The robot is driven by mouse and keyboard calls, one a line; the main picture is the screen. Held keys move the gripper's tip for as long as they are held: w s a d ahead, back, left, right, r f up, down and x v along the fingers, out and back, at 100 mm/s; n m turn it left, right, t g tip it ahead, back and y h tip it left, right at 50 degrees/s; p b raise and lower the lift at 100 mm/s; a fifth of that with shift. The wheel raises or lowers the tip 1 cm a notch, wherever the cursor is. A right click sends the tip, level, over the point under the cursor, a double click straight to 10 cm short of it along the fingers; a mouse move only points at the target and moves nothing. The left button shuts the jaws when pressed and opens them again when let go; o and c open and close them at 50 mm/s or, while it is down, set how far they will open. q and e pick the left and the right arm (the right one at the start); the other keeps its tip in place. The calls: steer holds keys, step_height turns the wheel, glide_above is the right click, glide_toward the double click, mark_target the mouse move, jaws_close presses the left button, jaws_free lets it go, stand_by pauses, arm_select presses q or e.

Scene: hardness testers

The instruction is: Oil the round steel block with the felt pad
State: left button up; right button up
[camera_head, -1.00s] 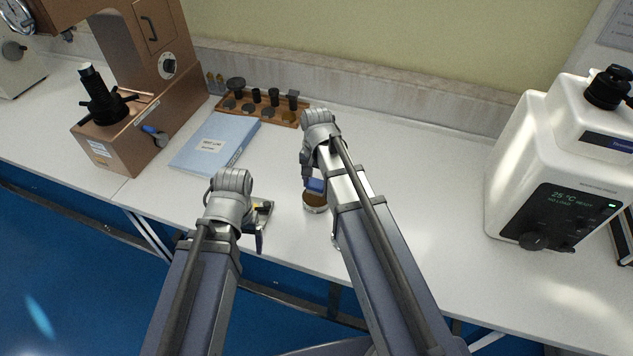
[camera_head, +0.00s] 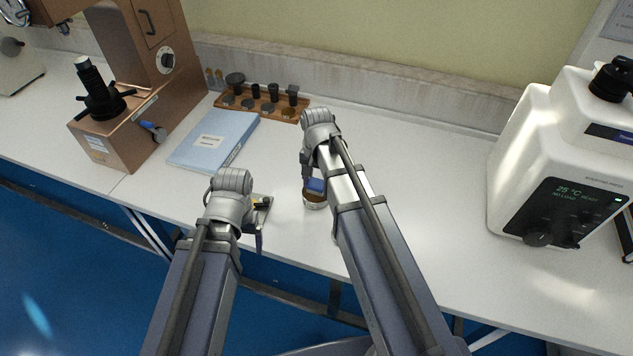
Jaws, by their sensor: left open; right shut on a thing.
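My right gripper (camera_head: 310,178) is shut on a small blue thing (camera_head: 316,185), which looks like the felt pad's holder. It is at the top of a small round tin (camera_head: 314,203) with a brownish inside; whether the pad touches what is in the tin cannot be told. My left gripper (camera_head: 261,226) is open at the front of the bench, partly hidden by its own wrist. Beside it is a small flat plate or tray (camera_head: 265,200) with a dark and yellow thing on it. I cannot make out the round steel block for certain.
A wooden rack (camera_head: 246,106) with several dark round pieces stands at the back, beside a blue booklet (camera_head: 213,140). A brown tester (camera_head: 128,130) stands at left and a white machine (camera_head: 556,165) at right.

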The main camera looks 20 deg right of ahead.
mark_target(317, 183)
steer(key=shift+f+b, duration=0.5)
steer(key=shift+f, duration=0.05)
stand_by(1.4)
steer(key=shift+r, duration=0.1)
step_height(317, 183, up, 7)
steer(key=p, duration=0.7)
stand_by(0.5)
